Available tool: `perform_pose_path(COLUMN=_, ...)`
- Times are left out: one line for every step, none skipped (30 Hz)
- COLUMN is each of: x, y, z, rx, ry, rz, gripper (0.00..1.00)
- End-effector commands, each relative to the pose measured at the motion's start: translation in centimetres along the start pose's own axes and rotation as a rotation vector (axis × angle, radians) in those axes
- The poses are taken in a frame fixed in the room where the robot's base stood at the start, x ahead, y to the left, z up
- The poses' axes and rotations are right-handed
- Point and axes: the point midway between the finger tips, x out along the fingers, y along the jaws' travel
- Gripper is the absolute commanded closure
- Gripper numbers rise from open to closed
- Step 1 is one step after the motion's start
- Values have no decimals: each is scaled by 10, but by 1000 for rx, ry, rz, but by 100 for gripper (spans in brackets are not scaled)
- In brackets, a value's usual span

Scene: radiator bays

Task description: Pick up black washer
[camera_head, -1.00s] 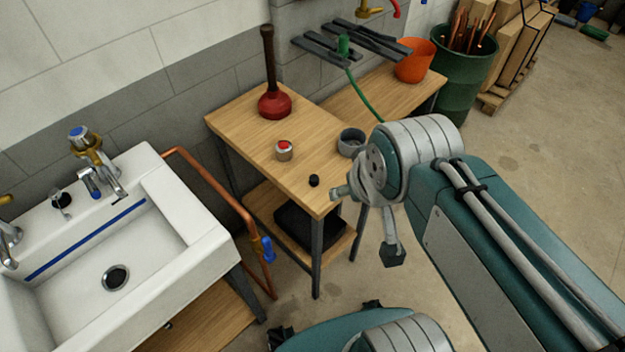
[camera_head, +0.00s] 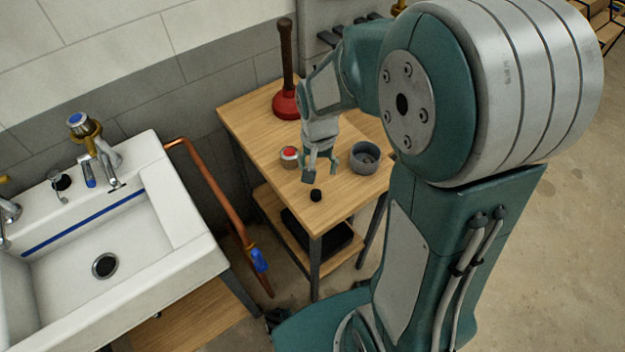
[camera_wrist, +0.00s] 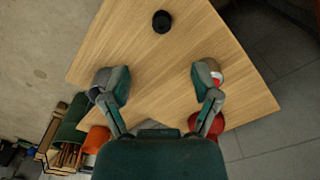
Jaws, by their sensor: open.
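The black washer (camera_head: 316,195) is a small dark round piece on the wooden table (camera_head: 330,212), close to its front corner. In the wrist view the black washer (camera_wrist: 161,21) lies near the top, ahead of the fingers and free of them. My gripper (camera_head: 320,174) is over the table, pointing down, just behind the washer in the head view. In the wrist view my gripper (camera_wrist: 158,84) has its two fingers wide apart with bare wood between them. Nothing is held.
A red-topped can (camera_head: 289,156) stands left of my gripper, and a grey cup (camera_head: 365,158) stands right of it. A red plunger (camera_head: 287,100) stands behind. A white sink (camera_head: 175,215) is at the left. The table's front corner is clear around the washer.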

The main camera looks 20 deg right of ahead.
Motion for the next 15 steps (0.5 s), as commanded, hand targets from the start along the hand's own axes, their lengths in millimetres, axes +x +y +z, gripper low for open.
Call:
perform_pose_path(x=4, y=0, z=-1, rx=6, ry=-7, rz=4, gripper=21)
perform_pose_path(x=6, y=0, z=-1, rx=9, ry=-9, rz=4, gripper=21)
perform_pose_path(x=9, y=0, z=-1, rx=10, ry=-11, rz=5, gripper=21)
perform_pose_path(x=12, y=-1, z=-1, rx=11, ry=-12, rz=6, gripper=21)
perform_pose_path(x=16, y=-1, z=0, rx=11, ry=-13, rz=7, gripper=21)
perform_pose_path(x=23, y=-2, z=0, rx=11, ry=-13, rz=8, gripper=21)
perform_pose_path(x=28, y=-2, z=0, rx=11, ry=-13, rz=9, gripper=21)
perform_pose_path(x=34, y=-2, z=1, rx=10, ry=-14, rz=9, gripper=21)
perform_pose_path(x=40, y=-2, z=1, rx=10, ry=-13, rz=9, gripper=21)
perform_pose_path(x=45, y=-2, z=1, rx=10, ry=-13, rz=9, gripper=21)
perform_pose_path(x=49, y=-2, z=0, rx=10, ry=-13, rz=8, gripper=21)
perform_pose_path(x=54, y=-1, z=0, rx=10, ry=-12, rz=7, gripper=21)
perform_pose_path(x=56, y=-1, z=0, rx=9, ry=-12, rz=6, gripper=21)
perform_pose_path(x=59, y=0, z=-1, rx=9, ry=-11, rz=5, gripper=21)
perform_pose_path(x=61, y=0, z=-1, rx=9, ry=-10, rz=5, gripper=21)
